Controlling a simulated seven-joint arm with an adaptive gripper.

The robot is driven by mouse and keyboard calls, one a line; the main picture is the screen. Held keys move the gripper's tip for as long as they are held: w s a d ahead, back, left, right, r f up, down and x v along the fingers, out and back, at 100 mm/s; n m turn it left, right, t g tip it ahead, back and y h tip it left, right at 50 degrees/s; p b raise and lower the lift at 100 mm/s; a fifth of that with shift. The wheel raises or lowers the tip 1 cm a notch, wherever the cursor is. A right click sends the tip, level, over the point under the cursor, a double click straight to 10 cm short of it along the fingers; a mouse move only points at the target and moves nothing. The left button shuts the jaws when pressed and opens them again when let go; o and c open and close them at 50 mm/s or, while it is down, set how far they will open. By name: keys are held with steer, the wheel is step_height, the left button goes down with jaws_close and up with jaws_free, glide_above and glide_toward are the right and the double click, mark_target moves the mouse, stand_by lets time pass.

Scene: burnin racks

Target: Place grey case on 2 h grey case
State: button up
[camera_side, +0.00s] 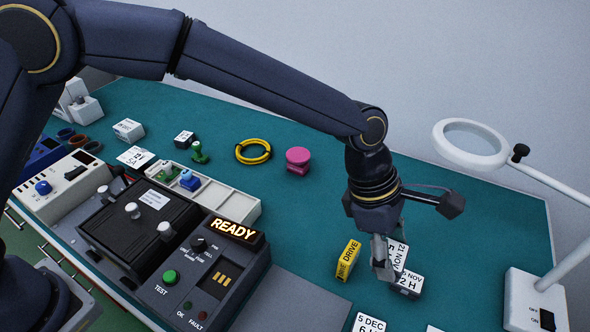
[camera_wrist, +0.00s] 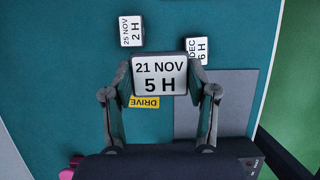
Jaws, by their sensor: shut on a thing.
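My gripper (camera_side: 384,262) is shut on a grey case (camera_side: 398,251) with a white label reading 21 NOV 5 H. In the wrist view the gripper (camera_wrist: 168,94) has one finger at each side of this case (camera_wrist: 160,75), which looks closer than the cases on the mat. The 2 h grey case (camera_side: 409,284), labelled 25 NOV 2 H, sits on the green mat. In the wrist view the 2 h case (camera_wrist: 131,30) is beyond the held case and to its left, with its label turned sideways. A finger partly hides the held case in the side view.
A yellow DRIVE block (camera_side: 348,260) stands close beside the gripper. A 6 H case (camera_side: 369,323) lies nearby, partly cut off; it also shows in the wrist view (camera_wrist: 197,50). A magnifier lamp (camera_side: 470,143) stands right. A yellow ring (camera_side: 253,152) and pink knob (camera_side: 298,160) lie farther back.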

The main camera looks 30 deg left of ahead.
glide_above(414, 282)
steer(key=a, duration=0.2)
step_height(414, 282, down, 7)
steer(key=shift+s+d+r, duration=0.1)
steer(key=shift+d+r, duration=0.05)
steer(key=shift+r, duration=0.05)
steer(key=shift+d+f, duration=0.1)
steer(key=shift+f, duration=1.6)
steer(key=shift+f, duration=0.1)
steer(key=o, duration=1.2)
